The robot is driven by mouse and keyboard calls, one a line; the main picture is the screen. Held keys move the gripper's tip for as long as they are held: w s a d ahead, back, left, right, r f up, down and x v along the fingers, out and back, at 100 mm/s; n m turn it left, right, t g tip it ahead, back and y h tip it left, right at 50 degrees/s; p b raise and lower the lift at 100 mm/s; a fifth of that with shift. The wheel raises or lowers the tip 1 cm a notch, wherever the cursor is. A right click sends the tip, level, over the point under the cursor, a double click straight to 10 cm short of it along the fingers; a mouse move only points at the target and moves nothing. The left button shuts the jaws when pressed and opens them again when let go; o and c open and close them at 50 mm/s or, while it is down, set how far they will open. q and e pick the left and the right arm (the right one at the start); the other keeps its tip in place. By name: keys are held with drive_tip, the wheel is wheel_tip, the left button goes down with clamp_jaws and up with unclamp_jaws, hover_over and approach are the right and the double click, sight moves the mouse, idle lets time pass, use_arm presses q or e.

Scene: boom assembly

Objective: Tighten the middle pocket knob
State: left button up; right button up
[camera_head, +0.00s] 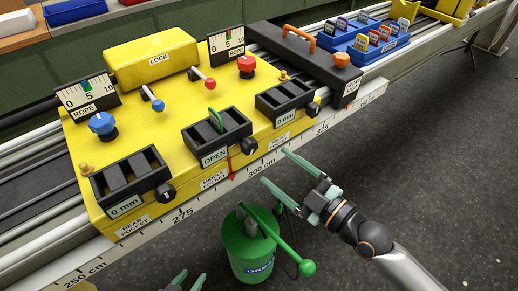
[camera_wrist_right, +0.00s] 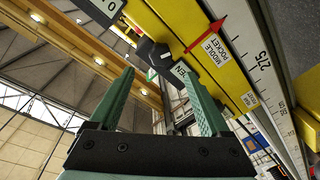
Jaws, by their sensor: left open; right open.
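The middle pocket (camera_head: 232,125) is a black open-topped box on the yellow housing, with an "OPEN" label and a green loop (camera_head: 214,118) in it. Its black knob (camera_head: 249,145) sticks out at the front right corner. My right gripper (camera_head: 275,168) is open and empty, just right of and in front of the knob, apart from it. In the right wrist view, a dark knob-like part (camera_wrist_right: 151,53) shows beyond the open fingers (camera_wrist_right: 162,100), near the "MIDDLE POCKET" label (camera_wrist_right: 213,50). My left gripper (camera_head: 189,279) is open and empty at the bottom edge, mostly cut off.
The near pocket (camera_head: 107,188) and far pocket (camera_head: 288,96) with their black knobs flank the middle one. A red marker (camera_head: 231,168) sits on the front edge above the ruler rail (camera_head: 190,208). A green grease can (camera_head: 248,250) with a lever stands below, between my grippers.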

sight(253, 149)
drive_tip(key=x, duration=0.7)
drive_tip(key=shift+w+a+p, duration=0.1)
drive_tip(key=shift+w+p, duration=0.1)
drive_tip(key=shift+p, duration=0.1)
clamp_jaws()
